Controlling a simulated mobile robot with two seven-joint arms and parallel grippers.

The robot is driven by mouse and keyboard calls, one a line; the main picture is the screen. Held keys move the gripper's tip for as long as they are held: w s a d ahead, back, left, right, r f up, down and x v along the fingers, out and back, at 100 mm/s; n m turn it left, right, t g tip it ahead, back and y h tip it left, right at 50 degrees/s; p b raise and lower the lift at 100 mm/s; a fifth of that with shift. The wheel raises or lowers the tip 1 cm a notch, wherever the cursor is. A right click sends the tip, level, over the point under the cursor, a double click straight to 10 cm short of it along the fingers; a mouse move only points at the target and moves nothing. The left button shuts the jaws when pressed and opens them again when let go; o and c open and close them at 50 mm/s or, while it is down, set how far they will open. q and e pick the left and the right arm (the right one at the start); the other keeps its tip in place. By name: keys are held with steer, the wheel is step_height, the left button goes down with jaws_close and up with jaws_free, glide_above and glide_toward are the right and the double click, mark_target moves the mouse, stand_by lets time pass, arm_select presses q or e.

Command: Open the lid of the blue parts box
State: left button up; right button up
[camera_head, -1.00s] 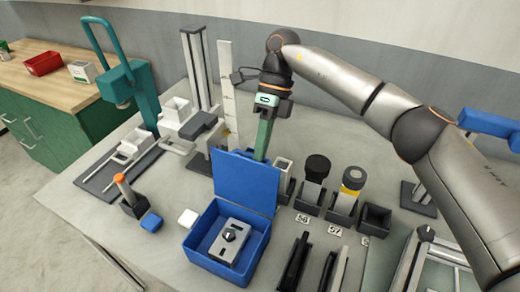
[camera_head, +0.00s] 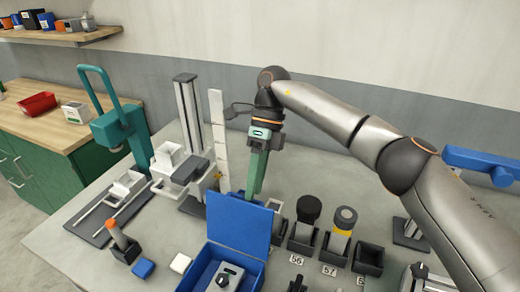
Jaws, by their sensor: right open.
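The blue parts box (camera_head: 246,267) stands on the grey table at the bottom middle. Its lid (camera_head: 238,225) is raised and stands up at the box's back edge. A grey device with a black knob (camera_head: 222,279) lies inside the box; its lower part is cut off by the picture edge. My right gripper (camera_head: 254,190) points down just behind the lid, with its green fingers close together in this view. The lid's top edge hides the fingertips, so I cannot tell whether they touch it. My left gripper is not in view.
Black holders with round-topped items (camera_head: 307,212) stand right of the lid. A teal press (camera_head: 120,125) and a grey stand with a column (camera_head: 187,115) are at the left. An orange-topped post (camera_head: 121,240) and small blue block (camera_head: 143,268) lie left of the box.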

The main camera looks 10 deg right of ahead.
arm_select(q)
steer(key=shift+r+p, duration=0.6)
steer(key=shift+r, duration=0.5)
arm_select(e)
steer(key=v, duration=0.9)
steer(key=shift+r, duration=0.1)
